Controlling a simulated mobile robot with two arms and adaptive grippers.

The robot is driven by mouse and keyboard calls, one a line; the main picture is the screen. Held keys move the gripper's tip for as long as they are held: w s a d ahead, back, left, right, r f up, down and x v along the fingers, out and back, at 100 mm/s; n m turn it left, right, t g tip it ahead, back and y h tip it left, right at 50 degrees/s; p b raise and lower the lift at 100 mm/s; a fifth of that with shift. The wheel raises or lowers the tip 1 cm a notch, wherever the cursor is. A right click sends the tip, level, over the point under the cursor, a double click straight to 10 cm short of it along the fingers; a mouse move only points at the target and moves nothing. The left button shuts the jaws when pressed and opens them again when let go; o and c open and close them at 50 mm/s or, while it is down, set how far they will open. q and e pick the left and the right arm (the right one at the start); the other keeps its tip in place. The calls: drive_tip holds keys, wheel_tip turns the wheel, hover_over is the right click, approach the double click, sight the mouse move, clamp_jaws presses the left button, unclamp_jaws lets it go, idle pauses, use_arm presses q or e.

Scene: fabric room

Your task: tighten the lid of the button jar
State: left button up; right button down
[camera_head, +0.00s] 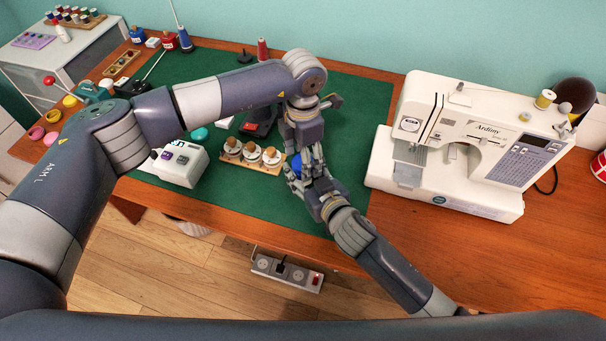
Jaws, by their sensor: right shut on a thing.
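The button jar (297,164) shows only as a small blue patch between my two grippers, over the front right part of the green mat. Most of it, with its lid, is hidden by fingers. My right gripper (303,177) reaches in from the lower right and is shut around it. My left gripper (306,148) points down from above, right over the jar and close to the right gripper. Its fingertips are hidden, so I cannot tell whether they touch the lid.
A wooden rack with several white spools (252,156) stands just left of the grippers. A white device (180,164) is further left. The sewing machine (470,145) stands on the right. The green mat (365,105) is clear at its back right. A power strip (287,272) is below the table's front edge.

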use_arm(q)
drive_tip(key=shift+r, duration=2.25)
drive_tip(key=shift+c, duration=0.2)
wheel_tip(320, 180, up, 4)
drive_tip(key=shift+f, duration=0.2)
drive_tip(key=shift+f, duration=0.1)
drive_tip(key=shift+f, duration=4)
drive_tip(key=shift+c, duration=0.3)
drive_tip(key=c, duration=1)
drive_tip(key=o, duration=1.1)
